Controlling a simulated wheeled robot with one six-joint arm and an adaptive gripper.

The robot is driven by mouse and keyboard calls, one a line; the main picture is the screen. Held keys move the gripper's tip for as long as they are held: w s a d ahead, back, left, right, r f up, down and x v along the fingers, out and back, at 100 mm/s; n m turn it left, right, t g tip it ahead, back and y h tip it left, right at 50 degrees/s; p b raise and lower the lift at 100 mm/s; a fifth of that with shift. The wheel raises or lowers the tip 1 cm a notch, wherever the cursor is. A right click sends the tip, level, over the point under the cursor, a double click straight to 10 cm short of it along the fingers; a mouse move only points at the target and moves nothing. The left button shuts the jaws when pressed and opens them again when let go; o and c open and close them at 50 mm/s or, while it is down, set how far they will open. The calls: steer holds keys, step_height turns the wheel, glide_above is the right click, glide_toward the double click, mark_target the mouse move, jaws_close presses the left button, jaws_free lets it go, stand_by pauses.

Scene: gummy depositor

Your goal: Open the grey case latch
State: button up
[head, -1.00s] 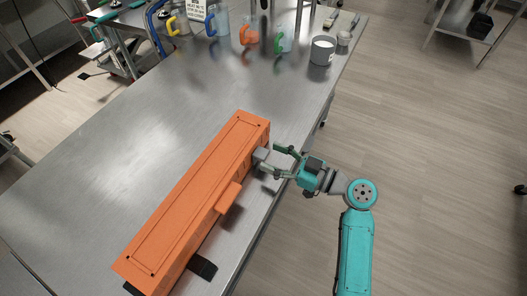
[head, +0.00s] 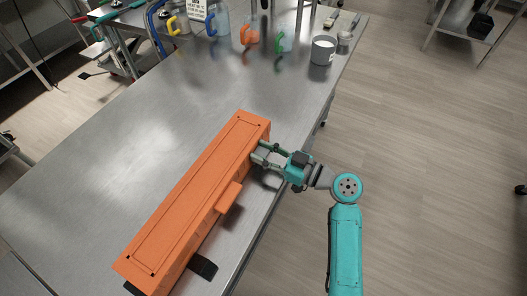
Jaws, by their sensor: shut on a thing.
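A long orange case (head: 190,200) lies closed on the steel table, with an orange handle (head: 229,198) on its right long side. A grey latch (head: 257,157) sits on the same side near the far end. My gripper (head: 260,152) is at that latch, with one finger on each side of it, shut on it. The fingers hide part of the latch. A dark latch or strap (head: 203,267) sticks out from the same side near the close end.
The steel table (head: 110,160) is bare left of the case. Several jugs with coloured handles, including an orange one (head: 249,35), and a grey pot (head: 323,50) stand at the far end. The floor right of the table is clear.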

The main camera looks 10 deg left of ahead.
steer(key=shift+s+d+f+t+y, duration=0.1)
steer(key=shift+d+f+t+y, duration=0.15)
steer(key=shift+y, duration=0.45)
steer(key=shift+s+d+f+t+y, duration=0.1)
steer(key=shift+d+t+y, duration=0.2)
steer(key=shift+y, duration=0.4)
steer(key=o, duration=1.2)
steer(key=shift+c, duration=0.2)
steer(key=v, duration=1.2)
steer(key=shift+r, duration=0.1)
